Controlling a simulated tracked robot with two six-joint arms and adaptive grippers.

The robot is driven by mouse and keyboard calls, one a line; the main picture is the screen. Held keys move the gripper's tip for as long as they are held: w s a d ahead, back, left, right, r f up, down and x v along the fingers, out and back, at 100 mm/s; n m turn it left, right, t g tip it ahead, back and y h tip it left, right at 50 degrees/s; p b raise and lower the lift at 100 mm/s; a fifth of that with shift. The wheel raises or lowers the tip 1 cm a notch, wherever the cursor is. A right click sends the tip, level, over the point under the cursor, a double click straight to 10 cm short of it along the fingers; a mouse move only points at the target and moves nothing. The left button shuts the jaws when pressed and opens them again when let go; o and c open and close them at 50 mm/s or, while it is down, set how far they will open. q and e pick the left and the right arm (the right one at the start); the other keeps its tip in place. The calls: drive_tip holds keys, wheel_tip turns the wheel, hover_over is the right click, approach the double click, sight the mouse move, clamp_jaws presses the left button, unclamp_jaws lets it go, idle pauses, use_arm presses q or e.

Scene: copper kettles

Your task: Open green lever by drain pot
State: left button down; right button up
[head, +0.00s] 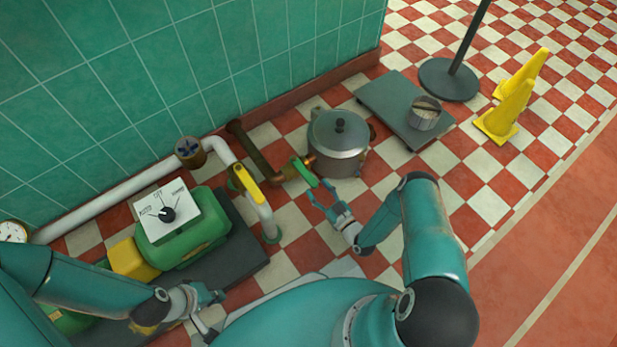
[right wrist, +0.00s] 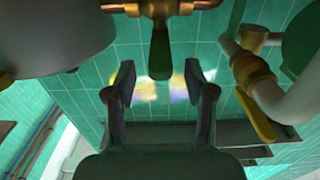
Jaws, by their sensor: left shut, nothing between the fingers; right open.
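The grey lidded drain pot (head: 338,150) stands on the checkered floor by the tiled wall. A brass valve with a green lever (head: 305,172) sits just left of it. In the right wrist view the green lever (right wrist: 160,52) hangs from its copper and brass fitting (right wrist: 160,8), with the pot (right wrist: 50,30) at upper left. My right gripper (head: 322,193) is open close to the lever's free end. In the right wrist view its fingers (right wrist: 159,75) stand either side of the lever's line, with no contact visible. My left gripper (head: 212,296) is shut and empty at lower left, away from the valve.
A white pipe with a yellow lever (head: 246,184) stands left of the valve. A green pump (head: 185,240) with a dial box (head: 167,213) is further left. A grey platform (head: 385,100) with a small pan (head: 424,113) and yellow cones (head: 510,105) are at right.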

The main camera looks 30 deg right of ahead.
drive_tip(key=w, duration=0.2)
drive_tip(key=w+b, duration=0.1)
drive_tip(key=w, duration=0.1)
drive_tip(key=w+a, duration=0.1)
drive_tip(key=w, duration=0.1)
drive_tip(key=shift+w+b, duration=0.25)
drive_tip(key=shift+b, duration=0.1)
drive_tip(key=c, duration=1)
drive_tip(key=shift+d, duration=0.25)
clamp_jaws()
